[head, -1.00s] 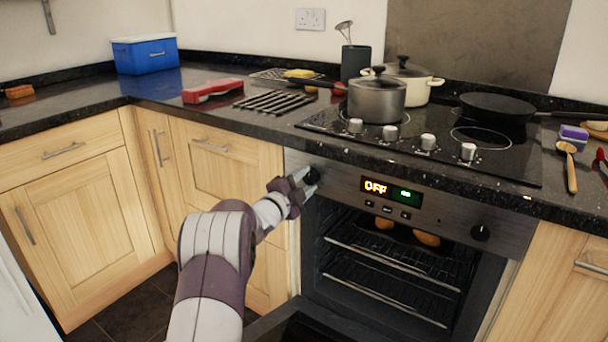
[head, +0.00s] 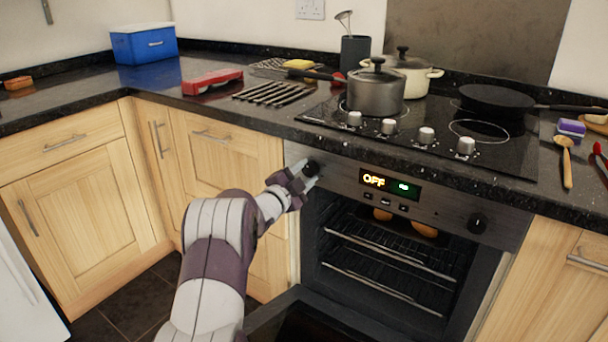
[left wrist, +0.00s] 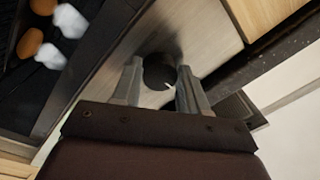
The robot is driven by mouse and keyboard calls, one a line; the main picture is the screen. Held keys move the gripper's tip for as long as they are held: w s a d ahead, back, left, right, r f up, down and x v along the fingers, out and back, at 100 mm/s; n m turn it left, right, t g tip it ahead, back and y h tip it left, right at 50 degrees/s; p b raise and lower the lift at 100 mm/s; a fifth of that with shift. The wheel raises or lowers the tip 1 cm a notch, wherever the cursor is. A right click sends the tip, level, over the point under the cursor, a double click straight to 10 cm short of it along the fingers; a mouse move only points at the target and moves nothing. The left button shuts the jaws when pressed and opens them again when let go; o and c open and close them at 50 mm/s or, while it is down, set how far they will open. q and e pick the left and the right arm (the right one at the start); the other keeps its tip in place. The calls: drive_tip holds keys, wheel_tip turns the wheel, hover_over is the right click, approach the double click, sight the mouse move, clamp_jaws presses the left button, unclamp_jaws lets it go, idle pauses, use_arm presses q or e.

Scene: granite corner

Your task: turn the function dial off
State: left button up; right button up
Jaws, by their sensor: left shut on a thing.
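The function dial (head: 311,168) is a round black knob at the left end of the oven's steel control panel. My left gripper (head: 301,176) is at this dial, with its arm coming in from below. In the left wrist view the dial (left wrist: 158,71) sits between the tips of the two grey fingers of my left gripper (left wrist: 160,82), which are shut on it. A small pale mark shows on the dial's face there. My right gripper is out of view.
The oven door (head: 320,318) is open below my left arm, with brown food on the upper rack. A second black dial (head: 477,223) is at the panel's right end. The black worktop (head: 250,118) overhangs the panel; the hob above carries pots and a pan.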

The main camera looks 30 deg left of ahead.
use_arm(q)
drive_tip(key=o, duration=1)
drive_tip(key=shift+o, duration=0.2)
drive_tip(key=shift+s, duration=0.1)
drive_tip(key=s+p, duration=0.2)
drive_tip(key=s, duration=1)
drive_tip(key=shift+s+a+f, duration=0.25)
drive_tip(key=shift+f, duration=0.15)
